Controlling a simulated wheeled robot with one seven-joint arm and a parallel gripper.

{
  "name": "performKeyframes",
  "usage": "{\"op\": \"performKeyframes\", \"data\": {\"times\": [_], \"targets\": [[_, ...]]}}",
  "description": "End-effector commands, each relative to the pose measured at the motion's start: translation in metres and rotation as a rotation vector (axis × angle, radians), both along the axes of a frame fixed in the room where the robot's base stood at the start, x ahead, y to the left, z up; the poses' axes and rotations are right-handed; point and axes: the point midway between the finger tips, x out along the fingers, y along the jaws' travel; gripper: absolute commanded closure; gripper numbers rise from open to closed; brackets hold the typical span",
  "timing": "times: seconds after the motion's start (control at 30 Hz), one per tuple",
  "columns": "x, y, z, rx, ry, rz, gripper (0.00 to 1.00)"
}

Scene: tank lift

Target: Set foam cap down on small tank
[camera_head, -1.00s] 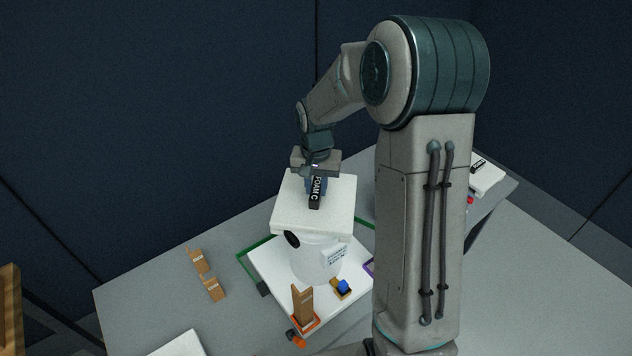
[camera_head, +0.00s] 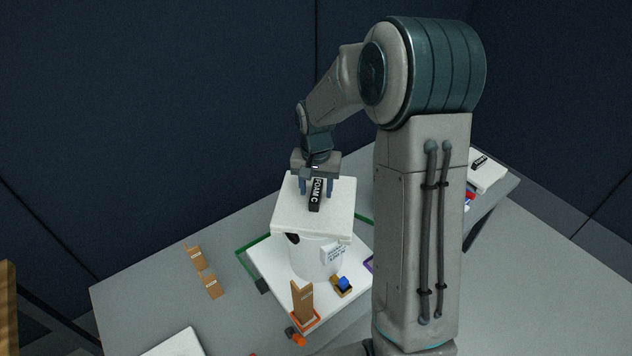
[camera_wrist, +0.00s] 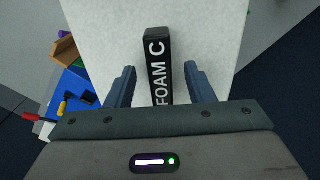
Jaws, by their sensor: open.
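The foam cap is a square white slab (camera_head: 335,215) with a black block handle (camera_head: 316,194) lettered "FOAM C". It lies on top of the small tank (camera_head: 312,258), a white round vessel with a label, and covers its top. My gripper (camera_head: 317,190) is above the cap, with its fingers on either side of the handle. In the wrist view the fingers (camera_wrist: 158,85) stand apart from the handle (camera_wrist: 158,70), with a gap on each side. The cap's white top (camera_wrist: 205,35) shows beneath. The tank's rim is hidden under the cap.
The tank stands on a white board (camera_head: 270,275). On it are an upright brown wedge (camera_head: 302,300) in an orange outline and a small box with a blue piece (camera_head: 342,285). Brown brackets (camera_head: 205,275) lie to the left. Another white slab (camera_head: 486,172) lies at the far right.

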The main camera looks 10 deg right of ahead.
Motion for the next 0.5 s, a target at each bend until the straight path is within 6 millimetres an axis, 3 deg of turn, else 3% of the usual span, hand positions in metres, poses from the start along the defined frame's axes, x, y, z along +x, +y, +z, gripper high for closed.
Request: {"op": "performKeyframes", "data": {"times": [0.17, 0.5], "targets": [[0.001, 0.000, 0.017, -0.001, -0.006, -0.001, 0.52], [0.001, 0.000, 0.092, 0.000, -0.006, -0.001, 0.52]]}}
